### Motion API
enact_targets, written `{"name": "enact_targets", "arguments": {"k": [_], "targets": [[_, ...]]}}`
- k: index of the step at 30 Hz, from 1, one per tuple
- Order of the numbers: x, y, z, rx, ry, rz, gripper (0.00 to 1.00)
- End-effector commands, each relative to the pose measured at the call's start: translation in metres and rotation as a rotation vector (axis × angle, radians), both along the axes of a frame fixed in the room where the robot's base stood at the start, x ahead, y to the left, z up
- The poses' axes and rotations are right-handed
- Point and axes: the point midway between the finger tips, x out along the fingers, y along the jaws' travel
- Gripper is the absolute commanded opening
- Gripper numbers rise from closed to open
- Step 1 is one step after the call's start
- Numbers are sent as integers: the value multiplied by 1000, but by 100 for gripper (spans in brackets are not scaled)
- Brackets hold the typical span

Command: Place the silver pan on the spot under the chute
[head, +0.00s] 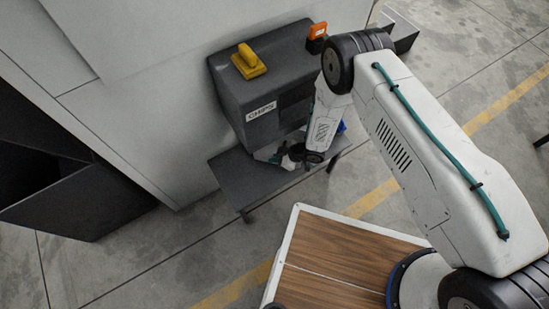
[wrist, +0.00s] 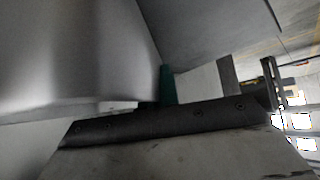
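A dark grey box labelled CHIPS (head: 262,84) stands against the pale wall in the head view. A dark shelf (head: 232,182) juts out below it. My gripper (head: 283,158) is low in front of the box, just over the shelf; my arm covers part of both. Its fingers are too small and hidden to read there. In the wrist view a large smooth silver surface (wrist: 75,55), which looks like the pan up close, fills the upper left. A teal piece (wrist: 168,85) stands beside its right edge. I cannot make out the chute's mouth or the spot.
A yellow handle (head: 249,61) and an orange piece (head: 317,31) are on top of the box. An open dark bin (head: 75,195) stands at the left. A white-edged, wood-topped surface (head: 335,262) lies at the bottom. Concrete floor is clear between the bin and that surface.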

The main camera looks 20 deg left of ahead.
Motion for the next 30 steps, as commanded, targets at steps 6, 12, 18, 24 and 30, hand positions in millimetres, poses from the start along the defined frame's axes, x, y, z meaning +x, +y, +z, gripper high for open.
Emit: {"name": "enact_targets", "arguments": {"k": [6, 12, 18, 24, 30], "targets": [[0, 0, -2, -1, 1, 0, 24], [0, 0, -1, 0, 0, 0, 24], [2, -11, 12, 0, 1, -2, 24], [4, -41, 43, 0, 0, -3, 24], [6, -69, 70, 0, -1, -2, 24]]}}
